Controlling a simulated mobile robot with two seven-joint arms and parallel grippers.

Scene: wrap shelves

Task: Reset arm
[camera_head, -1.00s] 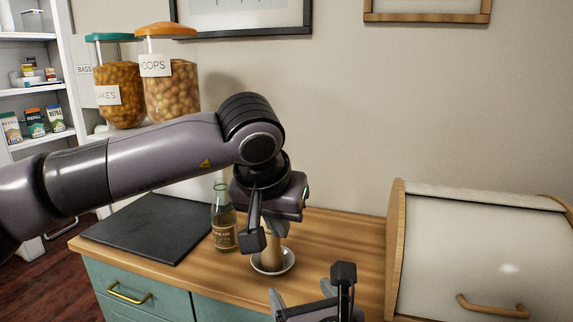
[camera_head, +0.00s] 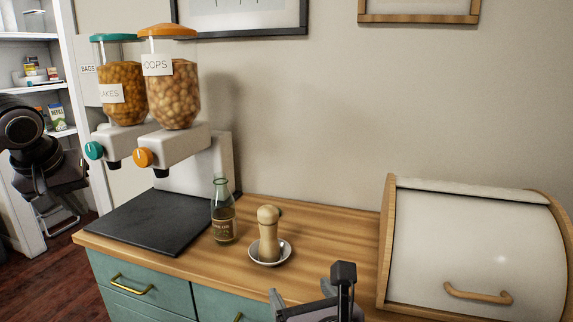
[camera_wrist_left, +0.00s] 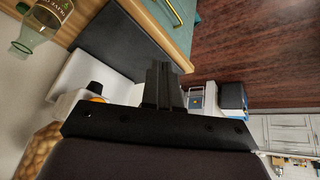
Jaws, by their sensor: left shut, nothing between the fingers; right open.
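My left gripper (camera_head: 62,222) is at the far left of the head view, in front of the shelf and clear of the counter. In the left wrist view its fingers (camera_wrist_left: 162,82) are together with nothing between them. My right gripper (camera_head: 312,300) is at the bottom centre of the head view, open and empty, in front of the counter edge. A wooden pepper mill (camera_head: 268,236) stands upright on a small white saucer (camera_head: 285,257) on the counter. No gripper touches it.
A green glass bottle (camera_head: 222,222) stands beside a black board (camera_head: 150,222) on the wooden counter (camera_head: 335,235). Two cereal dispensers (camera_head: 172,90) stand behind. A bread box (camera_head: 470,240) fills the right side. White shelves (camera_head: 30,90) are at the left.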

